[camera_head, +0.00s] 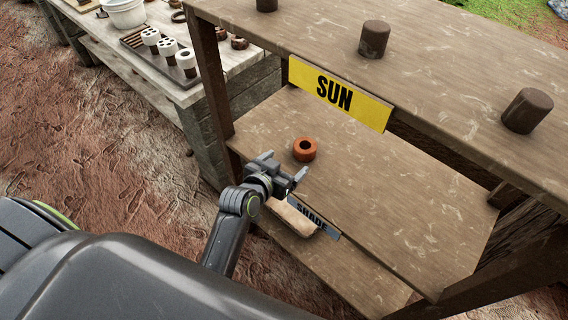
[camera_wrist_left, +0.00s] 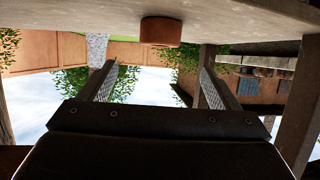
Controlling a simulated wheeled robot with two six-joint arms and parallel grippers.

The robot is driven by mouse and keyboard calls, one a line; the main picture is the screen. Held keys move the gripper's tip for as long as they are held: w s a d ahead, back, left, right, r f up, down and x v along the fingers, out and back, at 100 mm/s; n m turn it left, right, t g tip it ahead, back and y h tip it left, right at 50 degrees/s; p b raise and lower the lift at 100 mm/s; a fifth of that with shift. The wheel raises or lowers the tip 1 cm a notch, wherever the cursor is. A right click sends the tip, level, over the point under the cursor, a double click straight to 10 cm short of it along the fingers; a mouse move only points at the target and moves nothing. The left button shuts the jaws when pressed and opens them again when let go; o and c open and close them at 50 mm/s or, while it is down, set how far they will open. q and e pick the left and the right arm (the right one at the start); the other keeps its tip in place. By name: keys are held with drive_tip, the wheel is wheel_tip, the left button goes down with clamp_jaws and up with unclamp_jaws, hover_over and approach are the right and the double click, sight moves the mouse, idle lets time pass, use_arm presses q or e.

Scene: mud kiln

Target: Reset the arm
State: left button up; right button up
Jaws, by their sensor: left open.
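My left gripper (camera_head: 286,166) is open and empty at the front edge of the middle shelf, just in front of an orange-brown clay ring (camera_head: 304,149). The ring lies flat on that shelf. In the left wrist view, which looks upside down, my two fingers (camera_wrist_left: 155,85) stand apart with nothing between them. The ring (camera_wrist_left: 160,32) shows beyond the fingertips, between their lines and clear of them. My right gripper is not in view.
The rack has a yellow SUN sign (camera_head: 340,93) on its top shelf and a grey SHADE sign (camera_head: 311,217) below. Dark cylinders (camera_head: 374,39) stand on top. A workbench (camera_head: 232,58) with white-topped pieces and a bucket (camera_head: 125,12) is at upper left. The middle shelf's right side is bare.

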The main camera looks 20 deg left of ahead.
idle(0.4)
use_arm(q)
drive_tip(key=s+a+f+n+g+y, duration=0.15)
drive_tip(key=s+a+g, duration=0.4)
drive_tip(key=s, duration=0.85)
drive_tip(key=s+a+f+n+g+y, duration=0.1)
drive_tip(key=s+a+g+y, duration=0.25)
drive_tip(key=s+a, duration=0.65)
wheel_tip(320, 180, down, 24)
drive_tip(key=s+d+g+h, duration=0.2)
drive_tip(key=s, duration=0.1)
drive_tip(key=s+d+f+g, duration=0.1)
drive_tip(key=s+f, duration=1.4)
drive_tip(key=f, duration=0.1)
drive_tip(key=shift+d+f, duration=0.2)
drive_tip(key=shift+f, duration=0.05)
